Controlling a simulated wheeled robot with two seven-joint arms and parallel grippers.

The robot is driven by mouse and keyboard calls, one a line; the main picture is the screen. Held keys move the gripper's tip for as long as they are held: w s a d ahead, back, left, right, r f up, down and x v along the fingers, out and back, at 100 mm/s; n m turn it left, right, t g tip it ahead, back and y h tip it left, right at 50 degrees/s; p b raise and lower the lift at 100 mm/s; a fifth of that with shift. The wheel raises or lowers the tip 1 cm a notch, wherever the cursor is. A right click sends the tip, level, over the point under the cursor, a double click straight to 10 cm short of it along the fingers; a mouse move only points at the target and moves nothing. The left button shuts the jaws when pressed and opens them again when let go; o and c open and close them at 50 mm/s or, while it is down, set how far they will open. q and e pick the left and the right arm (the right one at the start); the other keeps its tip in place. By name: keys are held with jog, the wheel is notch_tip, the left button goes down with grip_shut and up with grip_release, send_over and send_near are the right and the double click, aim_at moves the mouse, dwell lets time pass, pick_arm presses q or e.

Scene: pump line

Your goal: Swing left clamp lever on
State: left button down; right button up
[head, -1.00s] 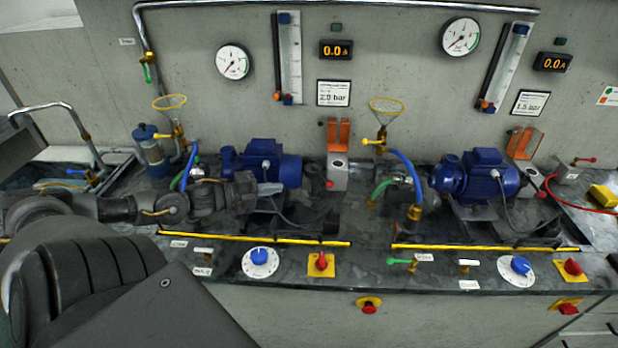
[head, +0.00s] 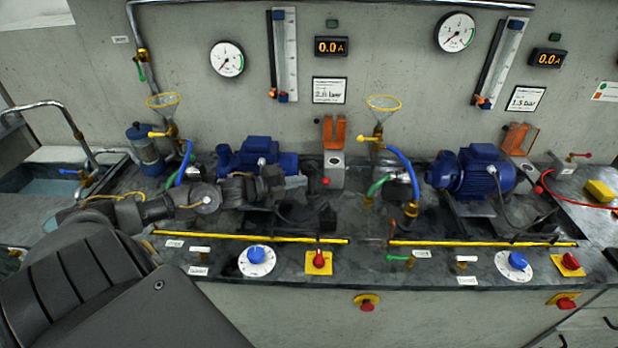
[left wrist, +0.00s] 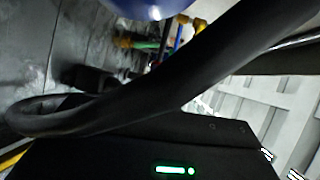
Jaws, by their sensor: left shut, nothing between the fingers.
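The blue left pump motor (head: 255,152) sits on a dark base behind the left yellow-edged bay. My left gripper (head: 273,179) is shut and empty, right in front of the motor. Its dark fingers blend into the dark parts there, so I cannot tell whether they touch anything. I cannot pick out the left clamp lever for certain in the head view; the gripper and arm cover part of that area. In the left wrist view a thick black curved bar or hose (left wrist: 150,95) crosses close to the camera. My right gripper is not in view.
A grey box with an orange flap (head: 334,175) stands right of the motor. A yellow-rimmed funnel with blue hose (head: 403,165) rises beyond it. A blue dial (head: 256,254) and red switch (head: 319,258) line the front edge. A second blue motor (head: 484,172) stands at right.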

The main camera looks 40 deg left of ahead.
aim_at(316, 173)
pick_arm(q)
jog(key=p+x, duration=0.1)
jog(key=x, duration=0.3)
jog(key=shift+w+d+f, duration=0.1)
jog(key=shift+w+d, duration=0.05)
jog(key=shift+w, duration=0.2)
